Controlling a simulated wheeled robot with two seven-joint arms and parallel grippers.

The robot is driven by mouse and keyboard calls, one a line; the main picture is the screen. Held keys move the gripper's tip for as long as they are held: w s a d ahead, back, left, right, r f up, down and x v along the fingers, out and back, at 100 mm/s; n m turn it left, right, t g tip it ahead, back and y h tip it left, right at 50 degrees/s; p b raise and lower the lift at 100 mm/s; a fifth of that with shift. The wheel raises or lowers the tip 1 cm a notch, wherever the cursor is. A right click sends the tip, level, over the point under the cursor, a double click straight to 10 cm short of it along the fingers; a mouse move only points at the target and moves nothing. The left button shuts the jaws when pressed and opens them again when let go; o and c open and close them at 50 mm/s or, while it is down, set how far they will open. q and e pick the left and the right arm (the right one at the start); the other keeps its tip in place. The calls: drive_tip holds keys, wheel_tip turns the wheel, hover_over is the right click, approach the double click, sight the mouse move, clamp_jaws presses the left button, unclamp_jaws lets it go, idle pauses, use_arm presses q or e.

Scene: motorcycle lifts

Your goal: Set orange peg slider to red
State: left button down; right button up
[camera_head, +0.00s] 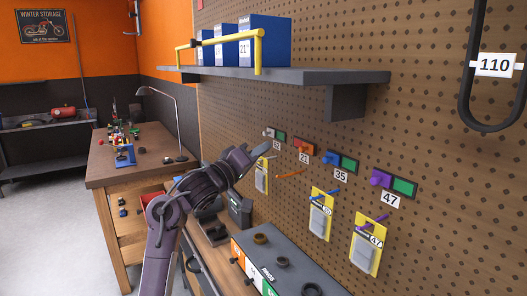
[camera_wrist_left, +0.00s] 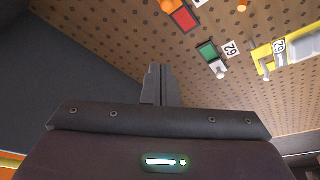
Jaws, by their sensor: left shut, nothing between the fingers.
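The orange peg slider (camera_head: 297,143) is on the pegboard above the label 21. My left gripper (camera_head: 263,148) is shut and empty, in front of the pegboard, left of and apart from the orange slider. Its shut fingers show in the wrist view (camera_wrist_left: 157,82). My right gripper is not in view.
A white slider (camera_wrist_left: 219,70) with a green field is close by. Blue (camera_head: 335,167) and purple (camera_head: 381,179) sliders sit to the right. Pegs with yellow-backed packs (camera_head: 367,242) stick out below. A grey shelf (camera_head: 290,76) is above; a workbench (camera_head: 150,155) stands at the left.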

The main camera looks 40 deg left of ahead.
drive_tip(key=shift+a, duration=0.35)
